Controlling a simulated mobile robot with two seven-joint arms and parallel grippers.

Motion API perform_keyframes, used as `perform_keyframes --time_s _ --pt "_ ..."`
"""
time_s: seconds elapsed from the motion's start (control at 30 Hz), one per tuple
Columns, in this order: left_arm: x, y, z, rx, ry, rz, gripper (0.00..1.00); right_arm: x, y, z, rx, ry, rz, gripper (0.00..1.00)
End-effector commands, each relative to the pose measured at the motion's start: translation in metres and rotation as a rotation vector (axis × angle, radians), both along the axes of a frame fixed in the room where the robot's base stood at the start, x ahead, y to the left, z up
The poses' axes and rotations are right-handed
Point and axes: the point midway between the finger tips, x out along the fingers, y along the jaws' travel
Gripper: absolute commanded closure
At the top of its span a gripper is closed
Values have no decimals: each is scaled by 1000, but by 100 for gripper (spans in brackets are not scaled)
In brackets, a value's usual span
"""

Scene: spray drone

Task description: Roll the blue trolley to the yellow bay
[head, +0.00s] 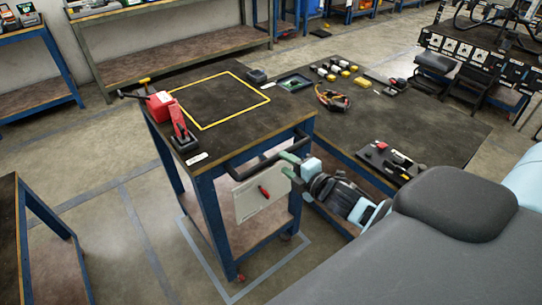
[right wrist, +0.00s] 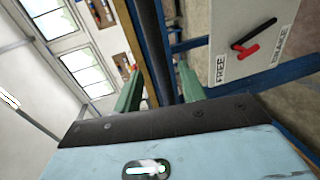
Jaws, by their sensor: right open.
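The blue trolley (head: 206,190) has a blue frame, a dark top and a lower shelf. It stands on castors in the middle of the head view, over a grey-blue floor outline. Its black push handle (head: 262,158) is on the near right side. My right gripper (head: 293,165) is at the handle's right part, open. In the right wrist view, its green fingers (right wrist: 160,88) stand either side of the dark bar (right wrist: 153,45). A pale panel (right wrist: 250,40) marked FREE and BRAKE carries a red and black lever; I cannot tell its setting. No yellow floor bay shows. My left gripper is not in view.
The trolley top bears a yellow outline (head: 200,126) and a red tool (head: 160,104). A dark-topped bench (head: 440,130) with small parts stands close on its right. Another bench (head: 8,215) is at the left edge. Open floor (head: 110,160) lies between.

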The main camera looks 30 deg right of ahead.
Motion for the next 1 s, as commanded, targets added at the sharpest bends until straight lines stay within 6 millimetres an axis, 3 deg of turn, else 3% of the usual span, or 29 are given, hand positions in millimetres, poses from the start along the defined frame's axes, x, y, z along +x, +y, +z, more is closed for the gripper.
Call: perform_keyframes --time_s 0.5,1.0 --pt "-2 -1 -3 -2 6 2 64 61 6 -12 2 -1 1 59" --pt "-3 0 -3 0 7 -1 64 72 6 -14 2 0 1 62"
